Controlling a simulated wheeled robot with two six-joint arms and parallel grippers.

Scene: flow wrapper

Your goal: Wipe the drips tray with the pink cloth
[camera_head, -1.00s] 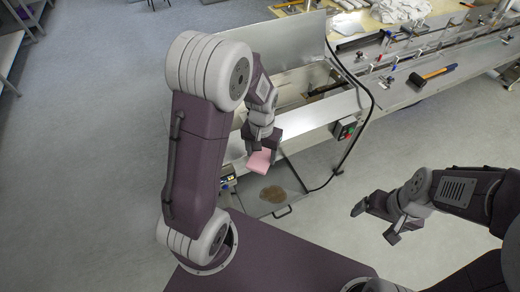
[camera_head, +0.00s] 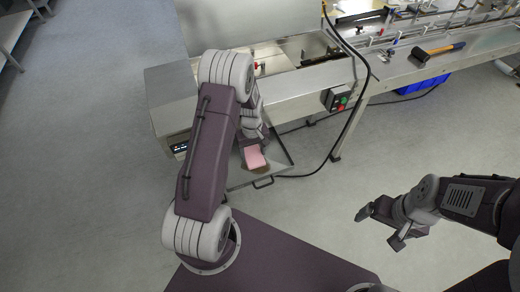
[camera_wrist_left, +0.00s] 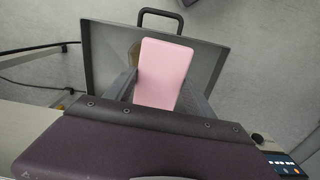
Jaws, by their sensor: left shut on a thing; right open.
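The pink cloth (camera_head: 254,157) is held in my left gripper (camera_head: 250,146), which is shut on it above the drips tray (camera_head: 275,171). In the left wrist view the cloth (camera_wrist_left: 163,72) sticks out between the two fingers, over the grey tray (camera_wrist_left: 205,75) with its black handle. A brownish stain (camera_wrist_left: 134,55) on the tray shows beside the cloth and is partly hidden by it. I cannot tell whether the cloth touches the tray. My right gripper (camera_head: 380,226) is open and empty, away from the tray at the right.
The steel flow wrapper (camera_head: 290,90) stands behind the tray, with a control box (camera_head: 338,98) on its front. A black cable hangs down to the floor near the tray. A hammer (camera_head: 438,51) lies on the machine bed. A blue crate (camera_head: 424,84) is beneath it.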

